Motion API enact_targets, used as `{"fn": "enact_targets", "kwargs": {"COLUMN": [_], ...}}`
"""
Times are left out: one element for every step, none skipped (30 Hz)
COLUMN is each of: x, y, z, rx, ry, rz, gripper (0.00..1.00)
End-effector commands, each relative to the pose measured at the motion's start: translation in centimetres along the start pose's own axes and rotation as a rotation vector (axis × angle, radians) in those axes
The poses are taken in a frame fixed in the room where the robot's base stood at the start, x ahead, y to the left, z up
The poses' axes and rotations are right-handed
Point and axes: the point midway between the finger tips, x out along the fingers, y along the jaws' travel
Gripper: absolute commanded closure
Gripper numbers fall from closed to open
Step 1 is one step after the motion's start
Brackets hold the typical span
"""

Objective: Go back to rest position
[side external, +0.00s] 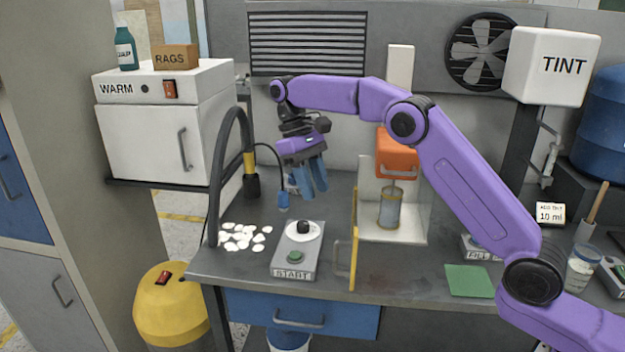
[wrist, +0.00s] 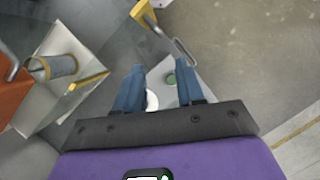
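My gripper (side external: 311,186) hangs in the air above the bench, fingers pointing down, roughly over the back of the grey START box (side external: 284,273). Its two blue fingers stand apart with nothing between them; the gap also shows in the wrist view (wrist: 160,78). The START box has a dark knob on a white dial and a green button (wrist: 171,80). My arm is stretched left from its base at the lower right, with the elbow raised.
White shell-like pieces (side external: 241,236) lie left of the START box. A clear-walled press with an orange head (side external: 396,152) holds a cylinder (side external: 390,208); its yellow-edged door (side external: 354,245) stands open. A grey curved pipe (side external: 214,180) rises at the left. A green mat (side external: 469,280) lies at right.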

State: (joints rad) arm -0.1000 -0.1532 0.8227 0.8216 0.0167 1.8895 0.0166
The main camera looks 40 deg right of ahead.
Motion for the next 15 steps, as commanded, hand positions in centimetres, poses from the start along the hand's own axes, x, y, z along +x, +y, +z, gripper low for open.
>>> {"fn": "enact_targets", "kwargs": {"x": [-0.24, -0.34, -0.47, -0.53, -0.57, -0.61, -0.64, -0.65, -0.66, -0.66, -0.66, -0.65, -0.65, -0.65, -0.65], "y": [-0.03, -0.04, -0.04, -0.04, -0.04, -0.03, -0.03, -0.03, -0.03, -0.02, -0.02, -0.02, -0.02, -0.02, -0.02], "z": [0.00, 0.00, 0.01, 0.02, 0.03, 0.05, 0.06, 0.06, 0.06, 0.06, 0.06, 0.06, 0.06, 0.06, 0.06], "rx": [-0.001, -0.001, -0.001, -0.001, -0.001, -0.001, -0.001, -0.001, -0.001, 0.000, 0.000, 0.000, 0.000, 0.000, 0.000], "ry": [0.000, 0.000, 0.001, 0.001, 0.000, -0.001, -0.001, -0.001, -0.001, -0.001, -0.001, -0.001, -0.001, -0.001, -0.001], "rz": [0.000, 0.000, 0.000, 0.000, 0.001, 0.001, 0.001, 0.000, 0.000, 0.000, 0.000, 0.000, 0.000, 0.000, 0.000], "gripper": [0.62, 0.62, 0.62, 0.62, 0.62, 0.62, 0.62, 0.62, 0.62, 0.62, 0.62, 0.62, 0.62, 0.62, 0.62]}}
